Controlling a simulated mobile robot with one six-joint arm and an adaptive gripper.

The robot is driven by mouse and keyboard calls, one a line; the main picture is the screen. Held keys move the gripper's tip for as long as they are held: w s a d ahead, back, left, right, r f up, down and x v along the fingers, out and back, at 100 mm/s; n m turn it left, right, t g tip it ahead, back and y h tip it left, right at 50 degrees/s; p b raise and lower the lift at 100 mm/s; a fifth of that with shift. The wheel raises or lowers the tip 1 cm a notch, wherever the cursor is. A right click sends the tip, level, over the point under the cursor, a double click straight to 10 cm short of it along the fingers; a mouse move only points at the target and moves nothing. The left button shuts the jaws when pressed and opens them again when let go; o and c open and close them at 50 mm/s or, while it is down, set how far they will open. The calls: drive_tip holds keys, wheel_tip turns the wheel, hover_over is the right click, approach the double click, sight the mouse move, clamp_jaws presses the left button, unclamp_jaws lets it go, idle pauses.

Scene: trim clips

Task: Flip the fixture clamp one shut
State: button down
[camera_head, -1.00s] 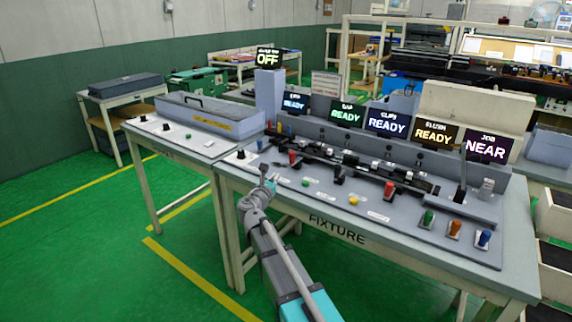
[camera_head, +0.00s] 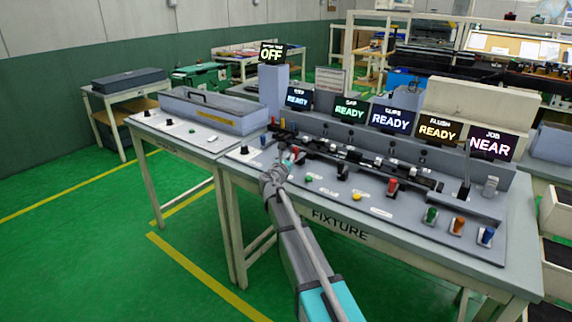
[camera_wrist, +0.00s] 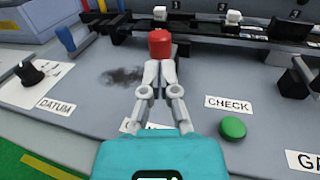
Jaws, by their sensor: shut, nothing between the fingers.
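The fixture is the long panel bench marked FIXTURE (camera_head: 340,225), with a dark rail along its back. A red-capped clamp handle (camera_head: 295,152) stands near the rail's left end; in the wrist view its red cap (camera_wrist: 160,42) shows just beyond my fingertips. I cannot read a number for this clamp. My gripper (camera_head: 287,161) is shut and empty, with its fingertips (camera_wrist: 160,68) close in front of the red cap. I cannot tell whether they touch it. The lower part of the handle is hidden behind the fingers.
A black DATUM knob (camera_wrist: 36,72) is to the left and a green CHECK button (camera_wrist: 233,127) to the right. Another red-capped handle (camera_head: 392,184) stands farther right. The display at far right (camera_head: 491,145) reads JOB NEAR. Bare panel lies around my fingers.

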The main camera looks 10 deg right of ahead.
drive_tip(key=shift+x, duration=1.25)
